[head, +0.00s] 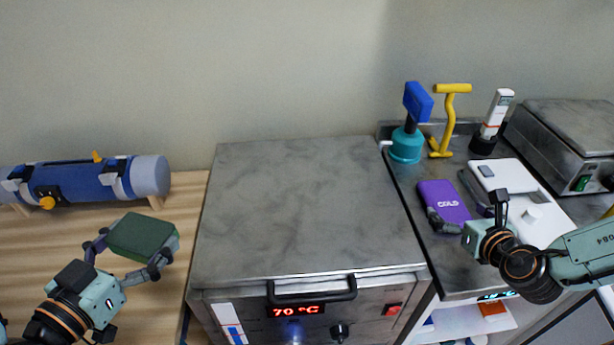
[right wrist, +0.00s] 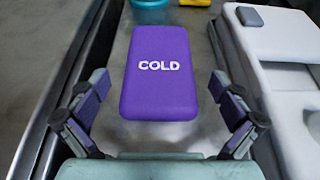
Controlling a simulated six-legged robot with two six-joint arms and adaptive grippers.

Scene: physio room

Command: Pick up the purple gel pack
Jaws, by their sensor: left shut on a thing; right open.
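The purple gel pack (head: 445,201), marked COLD, lies flat on the dark metal counter (head: 429,264). In the right wrist view the gel pack (right wrist: 159,88) lies straight ahead, between and just beyond my open fingers. My right gripper (head: 468,220) is open at the near end of the pack; its fingers (right wrist: 158,118) stand apart on both sides with nothing between them. My left gripper (head: 132,252) is shut on a dark green block (head: 143,236) above the wooden table at the left.
A white device (head: 515,194) lies close to the right of the pack. A steel heater (head: 305,205) reading 70 °C stands to its left. Behind are a teal pot (head: 406,147), a yellow handle (head: 449,120) and a white bottle (head: 495,115). A blue roll (head: 80,183) lies at left.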

